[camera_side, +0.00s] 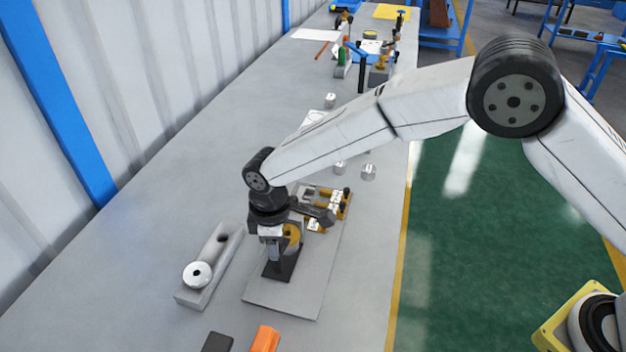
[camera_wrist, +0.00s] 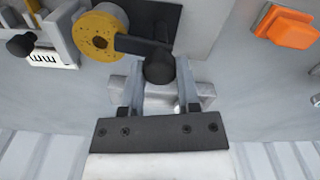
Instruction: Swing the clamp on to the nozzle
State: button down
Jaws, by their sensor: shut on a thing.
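My gripper (camera_side: 270,240) is low over a black base plate (camera_side: 280,272). In the wrist view my gripper (camera_wrist: 162,80) has its fingers on either side of a round black knob (camera_wrist: 160,69), shut on it. A dark lever (camera_wrist: 138,44) runs from the knob toward a yellow, speckled disc with a dark centre hole (camera_wrist: 97,35). I take the knob and lever to be the clamp's handle. The yellow disc (camera_side: 293,236) shows partly behind my gripper in the side view. The wrist hides part of it, and I cannot clearly make out the nozzle.
A yellow and grey fixture with black knobs (camera_side: 330,205) stands just behind. A grey block (camera_side: 208,262) with a white ring (camera_side: 197,274) lies left. An orange block (camera_side: 265,339) and a dark block (camera_side: 217,342) lie in front. Small metal cylinders (camera_side: 369,172) stand farther back.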

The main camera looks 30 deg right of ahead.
jog(key=shift+n, duration=0.7)
jog(key=shift+c, duration=1.6)
grip_release()
jog(key=shift+r, duration=3.95)
jog(key=shift+d, duration=0.1)
